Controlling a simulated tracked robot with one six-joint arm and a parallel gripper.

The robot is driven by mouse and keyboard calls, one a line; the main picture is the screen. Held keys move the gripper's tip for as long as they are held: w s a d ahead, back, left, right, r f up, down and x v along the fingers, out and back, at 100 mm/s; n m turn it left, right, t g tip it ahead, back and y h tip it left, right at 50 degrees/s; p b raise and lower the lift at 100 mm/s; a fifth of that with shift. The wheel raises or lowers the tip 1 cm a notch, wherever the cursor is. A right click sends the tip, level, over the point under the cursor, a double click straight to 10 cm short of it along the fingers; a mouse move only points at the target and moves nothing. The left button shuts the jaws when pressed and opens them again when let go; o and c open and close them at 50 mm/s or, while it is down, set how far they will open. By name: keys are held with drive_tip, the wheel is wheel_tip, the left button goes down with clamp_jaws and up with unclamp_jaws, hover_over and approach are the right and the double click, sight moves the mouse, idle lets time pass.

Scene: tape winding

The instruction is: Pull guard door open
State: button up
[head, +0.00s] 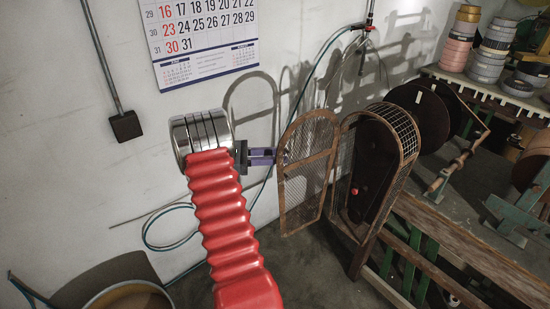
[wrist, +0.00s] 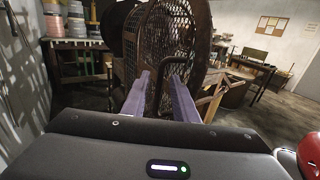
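The guard door (head: 308,172) is an arched, rusty frame with wire mesh. In the head view it stands swung open to the left of the guard cage (head: 404,135), hinged along the cage's near edge. My gripper (head: 274,156), with purple fingers, is at the door's left edge, about mid-height. In the wrist view my gripper (wrist: 161,75) has its two fingers apart, with a dark bar and the mesh guard (wrist: 170,45) between and beyond them. I cannot tell whether the fingers touch the bar. A red knob (head: 355,191) shows inside the cage.
A workbench (head: 470,245) with reels and green frames stands to the right. Stacked tape rolls (head: 460,38) are at the back right. A hose (head: 160,245) hangs along the wall on the left, and a round bin (head: 130,290) stands at the lower left.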

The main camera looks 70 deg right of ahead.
drive_tip(key=v, duration=1.3)
drive_tip(key=shift+w, duration=0.35)
drive_tip(key=shift+a+f, duration=0.15)
